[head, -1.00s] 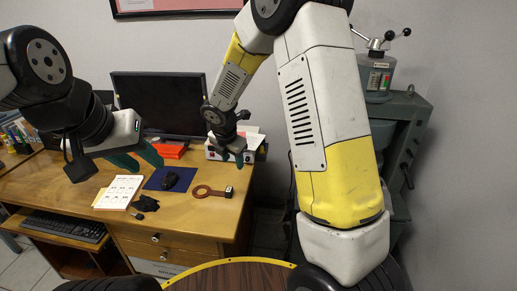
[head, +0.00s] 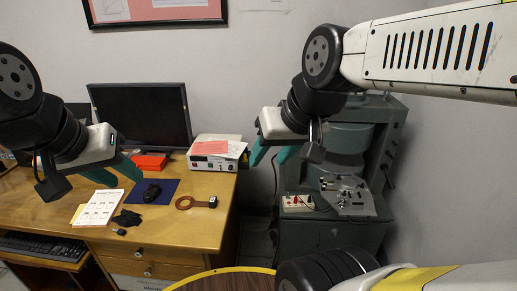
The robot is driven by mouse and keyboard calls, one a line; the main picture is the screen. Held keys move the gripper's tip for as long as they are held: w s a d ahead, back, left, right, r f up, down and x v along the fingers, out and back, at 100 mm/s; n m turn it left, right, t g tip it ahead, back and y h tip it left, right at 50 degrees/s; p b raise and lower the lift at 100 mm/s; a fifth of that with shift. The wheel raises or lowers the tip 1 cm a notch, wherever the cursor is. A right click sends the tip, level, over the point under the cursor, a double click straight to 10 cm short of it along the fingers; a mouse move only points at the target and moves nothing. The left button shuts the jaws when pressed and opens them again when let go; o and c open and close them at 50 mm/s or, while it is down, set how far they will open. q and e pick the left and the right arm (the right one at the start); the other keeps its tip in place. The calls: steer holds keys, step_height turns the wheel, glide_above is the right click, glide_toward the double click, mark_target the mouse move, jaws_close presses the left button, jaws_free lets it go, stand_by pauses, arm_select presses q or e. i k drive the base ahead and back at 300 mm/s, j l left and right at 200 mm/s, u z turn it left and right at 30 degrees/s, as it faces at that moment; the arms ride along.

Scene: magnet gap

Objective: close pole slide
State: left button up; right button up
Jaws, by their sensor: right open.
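A grey-green machine (head: 320,232) stands on the right, with a broad round cylinder (head: 350,138) inside its frame. A small metal plate with knobs and fittings (head: 350,200) sits on its front ledge. I cannot tell which part is the pole slide. My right gripper (head: 270,156) is open and empty, its teal fingers pointing down in the air to the left of the cylinder. Its arm hides part of the machine's top. My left gripper (head: 113,172) is open and empty above the desk, in front of the monitor.
A small box with red parts (head: 297,203) sits on the machine's ledge. A round yellow-edged table (head: 225,279) is at the bottom.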

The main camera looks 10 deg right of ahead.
mark_target(361, 204)
steer(key=z, duration=1.6)
